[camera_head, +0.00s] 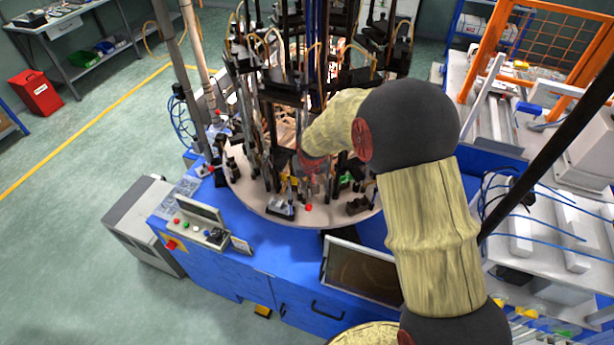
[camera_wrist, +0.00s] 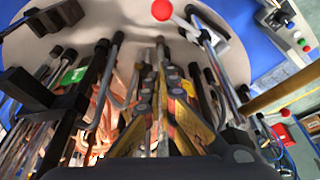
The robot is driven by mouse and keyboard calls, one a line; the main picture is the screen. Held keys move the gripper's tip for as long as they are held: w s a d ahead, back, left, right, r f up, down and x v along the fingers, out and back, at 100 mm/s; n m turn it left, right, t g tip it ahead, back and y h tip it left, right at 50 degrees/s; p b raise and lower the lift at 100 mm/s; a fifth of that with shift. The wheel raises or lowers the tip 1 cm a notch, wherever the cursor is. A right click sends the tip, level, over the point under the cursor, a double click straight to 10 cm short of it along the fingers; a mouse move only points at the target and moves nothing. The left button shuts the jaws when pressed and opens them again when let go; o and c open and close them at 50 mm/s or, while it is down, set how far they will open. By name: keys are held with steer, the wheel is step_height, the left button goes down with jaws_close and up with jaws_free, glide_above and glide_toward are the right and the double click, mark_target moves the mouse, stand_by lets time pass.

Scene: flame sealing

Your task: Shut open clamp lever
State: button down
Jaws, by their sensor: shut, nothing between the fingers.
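A clamp lever with a red ball knob (camera_wrist: 162,10) lies near the rim of the round turntable in the wrist view. Its thin metal arm runs right from the knob to a clamp body. In the head view a red knob (camera_head: 308,207) shows at the front of the turntable. My gripper (camera_wrist: 160,46) is shut and empty, with its fingertips pointing toward the knob and apart from it in the picture. In the head view my gripper (camera_head: 313,188) is above the turntable's front part, partly hidden by my wrist. The height gap is hard to judge.
The round turntable (camera_head: 253,202) carries several dark posts, rods and hoses close around my gripper. Another red knob (camera_wrist: 285,113) shows at the right in the wrist view. A control box (camera_head: 203,232) and a screen (camera_head: 362,273) stand on the blue bench in front.

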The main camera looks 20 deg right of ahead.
steer(key=shift+s+f+p, duration=0.25)
steer(key=shift+s+f, duration=0.4)
steer(key=shift+s, duration=0.2)
steer(key=shift+s+f+p, duration=0.2)
steer(key=shift+s+f, duration=0.4)
steer(key=shift+s, duration=0.2)
steer(key=shift+s, duration=0.1)
